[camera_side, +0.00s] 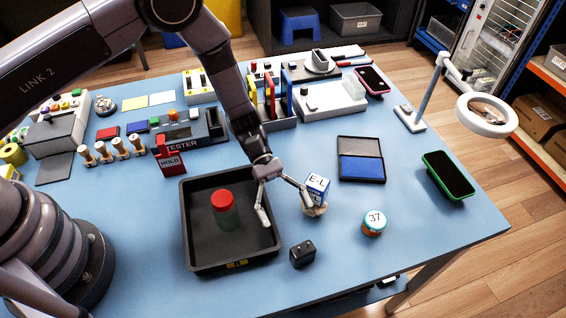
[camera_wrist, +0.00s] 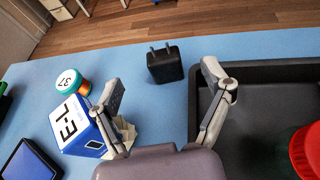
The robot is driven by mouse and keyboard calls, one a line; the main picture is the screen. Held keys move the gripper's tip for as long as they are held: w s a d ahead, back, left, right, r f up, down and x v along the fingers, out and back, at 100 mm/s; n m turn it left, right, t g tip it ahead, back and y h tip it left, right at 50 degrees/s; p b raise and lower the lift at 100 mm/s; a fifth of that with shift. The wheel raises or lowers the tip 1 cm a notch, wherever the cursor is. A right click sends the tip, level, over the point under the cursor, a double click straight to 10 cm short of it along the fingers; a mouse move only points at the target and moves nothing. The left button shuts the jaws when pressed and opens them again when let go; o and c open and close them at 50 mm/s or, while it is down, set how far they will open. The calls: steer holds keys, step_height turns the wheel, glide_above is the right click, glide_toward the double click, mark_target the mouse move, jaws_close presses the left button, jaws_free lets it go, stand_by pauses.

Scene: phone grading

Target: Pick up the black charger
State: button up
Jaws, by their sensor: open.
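The black charger (camera_side: 302,254) lies on the blue table, just outside the right front corner of the black tray in the side view. In the wrist view the charger (camera_wrist: 165,64) shows whole, with its two prongs pointing to the far table edge. My gripper (camera_side: 287,216) is open and empty above the table, its fingers spread between the tray and the E-L box. In the wrist view my gripper (camera_wrist: 165,88) has its fingertips on either side of the charger's direction, with the charger beyond them and apart from them.
The black tray (camera_side: 187,225) holds a red-lidded jar (camera_side: 224,210). A white and blue E-L box (camera_side: 317,188) stands in a small pale holder close to my right finger. A jar marked 37 (camera_side: 374,223) stands to the right. The table's front is clear around the charger.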

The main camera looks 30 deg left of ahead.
mark_target(303, 249)
steer(key=shift+s+d+f, duration=0.15)
steer(key=shift+f, duration=0.3)
steer(key=shift+s+d+f, duration=0.1)
steer(key=shift+d+f, duration=0.05)
steer(key=shift+f, duration=0.25)
steer(key=x, duration=0.6)
steer(key=shift+s+d+f, duration=0.1)
steer(key=shift+s+d, duration=0.05)
steer(key=shift+d, duration=0.1)
steer(key=c, duration=1.3)
steer(key=shift+o, duration=0.2)
